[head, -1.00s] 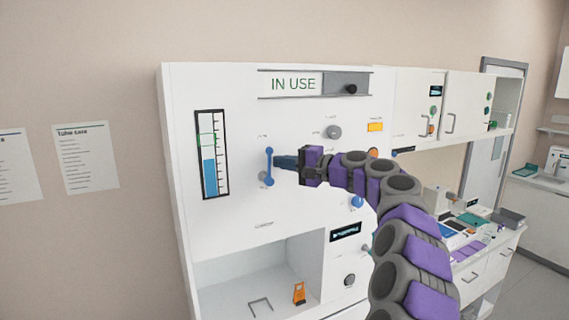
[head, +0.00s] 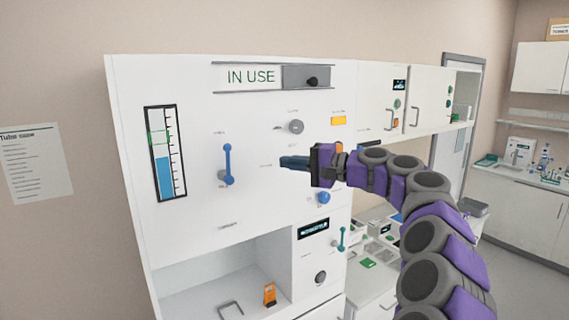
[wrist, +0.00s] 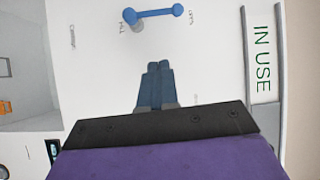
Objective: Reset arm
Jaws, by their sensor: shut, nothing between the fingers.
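My gripper (head: 284,162) is at the end of my purple and grey arm, in front of the white cabinet panel (head: 260,215). It is shut and empty. A blue lever handle (head: 228,165) stands upright on the panel, to the left of my gripper and apart from it. In the wrist view the closed fingers (wrist: 159,67) point toward the blue lever (wrist: 155,13), with a gap of white panel between them.
A gauge with blue fill (head: 166,155) is left of the lever. An "IN USE" sign (head: 250,77) is above. Knobs (head: 296,127) and a blue knob (head: 323,197) are near my arm. An open bay below holds an orange item (head: 269,294). A counter stands at right.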

